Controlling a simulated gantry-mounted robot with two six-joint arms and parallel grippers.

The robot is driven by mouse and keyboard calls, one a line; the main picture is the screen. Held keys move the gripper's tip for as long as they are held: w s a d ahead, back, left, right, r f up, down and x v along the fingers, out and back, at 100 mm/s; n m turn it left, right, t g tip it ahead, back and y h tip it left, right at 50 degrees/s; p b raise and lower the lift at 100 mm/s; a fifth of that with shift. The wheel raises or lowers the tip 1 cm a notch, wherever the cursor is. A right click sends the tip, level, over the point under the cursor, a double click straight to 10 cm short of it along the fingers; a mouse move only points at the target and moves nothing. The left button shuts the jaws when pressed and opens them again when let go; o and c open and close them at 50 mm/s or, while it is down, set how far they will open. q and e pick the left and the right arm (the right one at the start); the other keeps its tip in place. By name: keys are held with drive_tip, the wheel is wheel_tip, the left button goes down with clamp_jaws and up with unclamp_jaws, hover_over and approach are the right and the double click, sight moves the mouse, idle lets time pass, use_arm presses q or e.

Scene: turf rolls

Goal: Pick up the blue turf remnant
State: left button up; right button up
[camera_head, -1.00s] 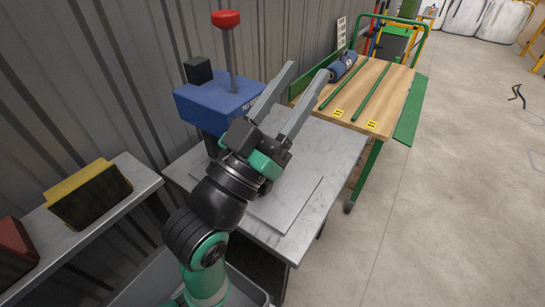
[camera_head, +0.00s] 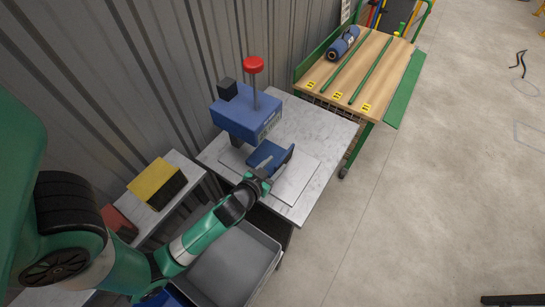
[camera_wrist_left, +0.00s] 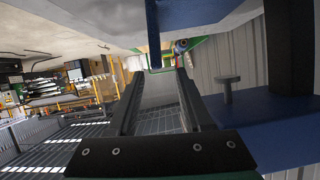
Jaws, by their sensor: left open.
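In the left wrist view nothing shows between the fingers. My right gripper is not in view.
A grey bin (camera_head: 235,262) stands below. A blue roll (camera_head: 343,43) lies on the wooden-topped trolley (camera_head: 335,77).

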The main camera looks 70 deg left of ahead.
sight(285, 156)
use_arm(q)
drive_tip(key=x, duration=0.2)
drive_tip(key=shift+w+a+f, duration=0.15)
drive_tip(key=shift+w, duration=0.15)
drive_tip(key=b+x, duration=0.2)
drive_tip(key=x, duration=0.2)
drive_tip(key=shift+w+f, duration=0.1)
drive_tip(key=shift+f, duration=0.2)
drive_tip(key=shift+w+a+f, duration=0.1)
drive_tip(key=shift+w+a, duration=0.15)
drive_tip(key=shift+w, duration=0.05)
drive_tip(key=shift+c, duration=0.3)
clamp_jaws()
